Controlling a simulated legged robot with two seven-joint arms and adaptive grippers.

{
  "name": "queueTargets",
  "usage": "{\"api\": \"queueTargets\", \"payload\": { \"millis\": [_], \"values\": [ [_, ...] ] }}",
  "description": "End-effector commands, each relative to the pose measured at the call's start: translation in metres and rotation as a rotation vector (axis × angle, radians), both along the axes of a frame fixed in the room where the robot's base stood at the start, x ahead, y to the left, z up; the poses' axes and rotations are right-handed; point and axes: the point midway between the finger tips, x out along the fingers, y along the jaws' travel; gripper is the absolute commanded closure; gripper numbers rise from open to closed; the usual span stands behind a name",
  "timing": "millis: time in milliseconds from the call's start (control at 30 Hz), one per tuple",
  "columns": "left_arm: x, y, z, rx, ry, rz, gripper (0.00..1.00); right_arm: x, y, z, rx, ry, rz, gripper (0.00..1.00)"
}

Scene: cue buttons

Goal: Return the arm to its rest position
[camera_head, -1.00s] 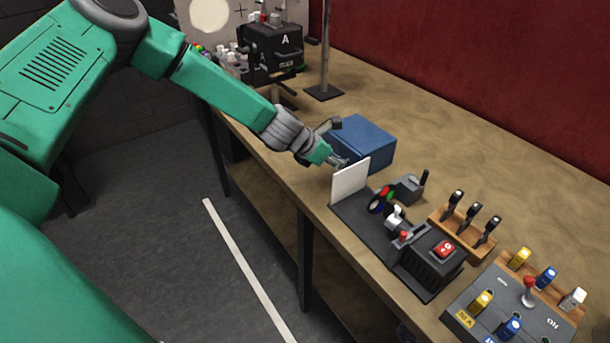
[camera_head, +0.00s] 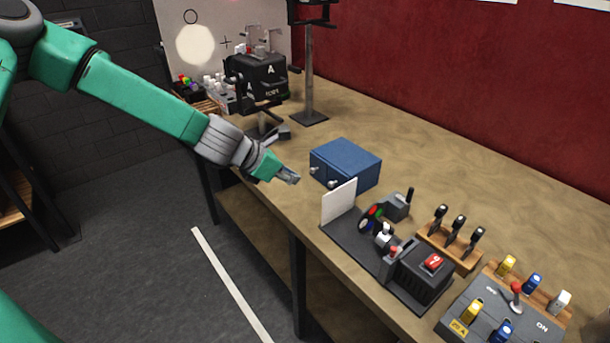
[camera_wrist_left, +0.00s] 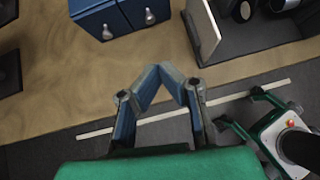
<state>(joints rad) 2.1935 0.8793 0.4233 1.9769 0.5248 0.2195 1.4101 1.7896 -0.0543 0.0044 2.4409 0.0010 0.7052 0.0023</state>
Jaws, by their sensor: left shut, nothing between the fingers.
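My left arm reaches in from the left in the head view. Its gripper (camera_head: 291,178) is over the front edge of the wooden workbench (camera_head: 420,150), to the left of the blue box (camera_head: 345,163) and apart from it. In the left wrist view the fingers of my left gripper (camera_wrist_left: 172,70) come together at the tips with nothing between them. The blue box with two silver knobs (camera_wrist_left: 122,15) shows at the top there. My right gripper is not in view in the head camera.
A white upright panel (camera_head: 338,202) stands on a dark base with a black device with a red switch (camera_head: 425,265). A black box marked A (camera_head: 258,75) and a metal post (camera_head: 309,80) stand further back.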

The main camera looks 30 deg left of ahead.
Motion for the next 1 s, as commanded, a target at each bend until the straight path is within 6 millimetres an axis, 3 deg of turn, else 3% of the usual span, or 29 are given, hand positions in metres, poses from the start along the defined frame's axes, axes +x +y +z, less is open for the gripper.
{"api": "queueTargets", "payload": {
  "millis": [233,367,467,567,700,833,900,1000],
  "values": [
    [-0.003,0.004,-0.004,0.008,0.002,-0.008,1.0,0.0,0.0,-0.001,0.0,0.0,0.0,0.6],
    [-0.022,-0.01,-0.037,0.126,0.014,-0.127,1.0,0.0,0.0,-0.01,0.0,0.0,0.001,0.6],
    [-0.055,-0.029,-0.088,0.314,0.027,-0.34,1.0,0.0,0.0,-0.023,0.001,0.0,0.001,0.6],
    [-0.104,-0.046,-0.148,0.542,0.032,-0.649,1.0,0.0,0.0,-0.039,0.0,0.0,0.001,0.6],
    [-0.184,-0.057,-0.221,0.827,0.008,-1.173,1.0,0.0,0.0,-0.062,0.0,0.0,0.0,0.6],
    [-0.26,-0.053,-0.272,1.009,-0.068,-1.712,1.0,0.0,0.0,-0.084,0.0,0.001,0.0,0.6],
    [-0.292,-0.049,-0.288,1.059,-0.129,-1.963,1.0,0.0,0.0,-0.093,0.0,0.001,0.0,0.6],
    [-0.324,-0.044,-0.301,1.093,-0.214,-2.236,1.0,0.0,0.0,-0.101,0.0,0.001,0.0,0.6]
  ]
}}
